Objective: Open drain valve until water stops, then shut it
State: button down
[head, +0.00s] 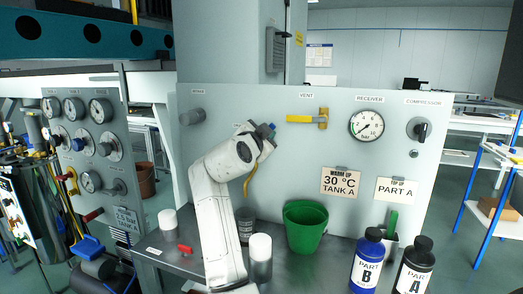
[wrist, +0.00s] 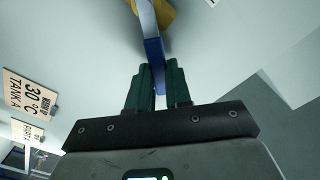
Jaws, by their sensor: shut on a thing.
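In the wrist view, the two dark green fingers of my gripper (wrist: 156,80) are closed on a flat blue lever (wrist: 152,48). The lever runs up to a yellow body (wrist: 165,12) at the top edge, by the pale panel. In the head view my white arm reaches to the panel and hides much of this spot. A clear container (head: 245,222) stands below, partly behind my arm. I cannot read a drain label, and no running water can be made out.
The panel also carries a yellow vent lever (head: 306,118), lying level, a receiver gauge (head: 367,124) and a compressor knob (head: 421,129). On the bench stand a green bucket (head: 305,228), a white-capped jar (head: 260,262), and bottles B (head: 367,266) and A (head: 413,270).

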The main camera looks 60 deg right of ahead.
jog(key=f+m+b, duration=0.1)
jog(key=b, duration=0.2)
jog(key=s+f+m+b, duration=0.1)
jog(key=m+b, duration=0.1)
jog(key=b, duration=0.1)
jog(key=f+m+b, duration=0.1)
jog(key=m+b, duration=0.1)
jog(key=b, duration=0.1)
jog(key=shift+s+d+f, duration=0.1)
jog(key=shift+s, duration=0.3)
jog(key=m+b, duration=0.1)
jog(key=f+m+b, duration=0.1)
jog(key=m+b, duration=0.1)
jog(key=f+m+b, duration=0.1)
jog(key=b, duration=0.1)
jog(key=shift+s+m, duration=0.3)
jog(key=shift+s, duration=0.05)
jog(key=shift+b, duration=0.4)
jog(key=c, duration=1)
grip_release()
jog(key=shift+c, duration=0.2)
jog(key=a+p, duration=0.1)
jog(key=a, duration=0.9)
jog(key=shift+s+a, duration=0.35)
jog(key=shift+a, duration=0.05)
